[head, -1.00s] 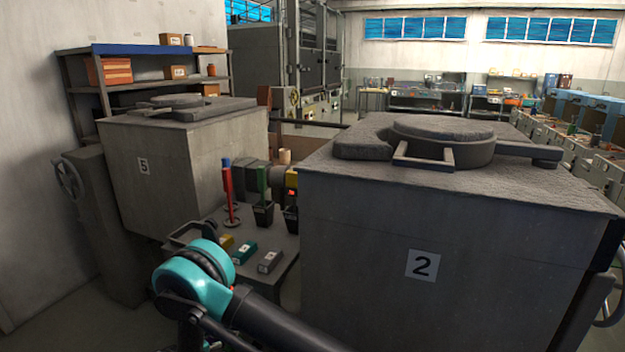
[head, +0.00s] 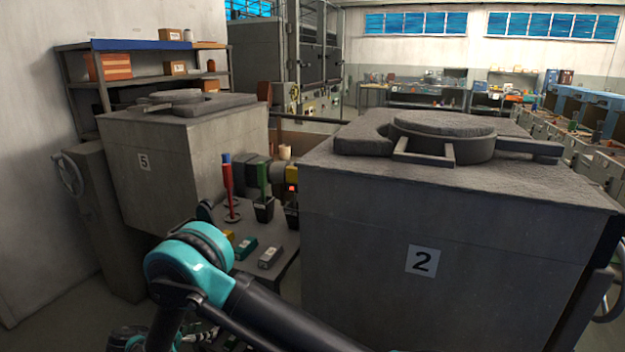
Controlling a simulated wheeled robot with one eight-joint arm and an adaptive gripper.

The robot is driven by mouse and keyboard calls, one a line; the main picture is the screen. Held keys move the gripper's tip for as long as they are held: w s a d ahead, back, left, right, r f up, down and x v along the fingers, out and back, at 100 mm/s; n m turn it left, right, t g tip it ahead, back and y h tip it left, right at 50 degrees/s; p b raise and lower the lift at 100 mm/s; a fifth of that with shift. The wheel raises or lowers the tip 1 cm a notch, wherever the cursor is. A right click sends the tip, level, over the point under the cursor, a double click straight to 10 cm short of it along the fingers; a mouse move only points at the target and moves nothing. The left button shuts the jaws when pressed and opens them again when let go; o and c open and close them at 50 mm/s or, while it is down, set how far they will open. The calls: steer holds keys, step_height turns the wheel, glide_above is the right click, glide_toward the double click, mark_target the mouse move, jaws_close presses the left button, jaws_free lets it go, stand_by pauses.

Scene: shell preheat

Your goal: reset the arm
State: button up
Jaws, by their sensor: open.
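My arm shows in the head view, with a teal and black elbow at the lower left. A dark link runs from the elbow to the bottom edge. Another link bends down from the elbow to a teal joint at the bottom left, partly cut off by the frame. Small metallic parts show beside that joint, too cut off to make out. I cannot make out my gripper or its fingers in this view.
Grey furnace 2 (head: 380,255) stands close on the right, furnace 5 (head: 155,175) at the left. Between them, a low bench (head: 285,258) holds a red tool (head: 228,185), a green-handled tool (head: 262,180) and small labelled blocks (head: 270,257). Shelves (head: 150,45) stand behind furnace 5.

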steer(key=w+d+r+g, duration=0.2)
steer(key=w+g, duration=0.4)
steer(key=w, duration=0.3)
steer(key=shift+d+g, duration=0.25)
steer(key=shift+g, duration=0.05)
steer(key=shift+w, duration=0.15)
